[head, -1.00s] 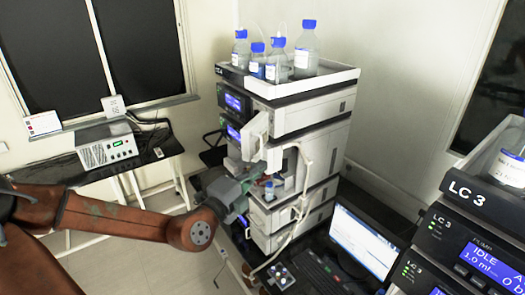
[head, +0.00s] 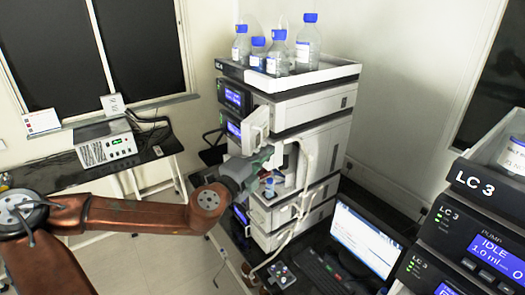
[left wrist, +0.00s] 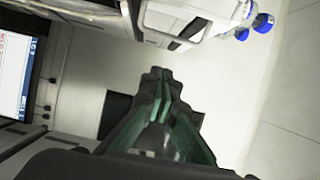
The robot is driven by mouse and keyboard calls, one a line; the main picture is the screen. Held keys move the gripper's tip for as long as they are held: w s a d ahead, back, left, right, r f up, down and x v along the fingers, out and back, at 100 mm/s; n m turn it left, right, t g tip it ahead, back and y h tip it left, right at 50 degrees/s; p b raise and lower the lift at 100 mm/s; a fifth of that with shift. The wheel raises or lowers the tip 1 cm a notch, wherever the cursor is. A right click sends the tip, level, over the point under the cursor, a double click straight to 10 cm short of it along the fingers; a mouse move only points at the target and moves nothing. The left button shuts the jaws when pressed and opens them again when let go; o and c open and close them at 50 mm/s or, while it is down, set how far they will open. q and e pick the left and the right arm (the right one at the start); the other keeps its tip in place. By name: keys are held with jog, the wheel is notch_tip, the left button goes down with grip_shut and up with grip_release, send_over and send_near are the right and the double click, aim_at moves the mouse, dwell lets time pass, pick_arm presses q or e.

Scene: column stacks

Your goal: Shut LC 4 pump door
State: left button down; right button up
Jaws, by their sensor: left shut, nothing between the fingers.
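The LC 4 stack (head: 303,108) stands in the middle of the head view, its label on the top tray's front edge. A white door (head: 256,128) stands swung out from the stack's upper front. Below it is an open bay with small items (head: 269,186) inside. My left gripper (head: 266,156) is shut and empty, just below the door's lower edge; I cannot tell whether it touches. In the left wrist view its closed fingertips (left wrist: 160,76) point toward a pale wall, below a white panel (left wrist: 188,14). My right gripper is out of view.
Blue-capped bottles (head: 278,52) stand in the tray on top of the stack. Pale tubing (head: 306,180) hangs down its front. The LC 3 stack (head: 470,235) fills the right edge. A white instrument (head: 106,149) sits on a side table.

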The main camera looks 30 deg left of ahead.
pick_arm(q)
jog(key=w+a+p, duration=0.2)
jog(key=p, duration=0.1)
jog(key=shift+w+a, duration=0.35)
jog(key=shift+a, duration=0.05)
dwell(0.5)
jog(key=shift+a, duration=0.15)
dwell(0.3)
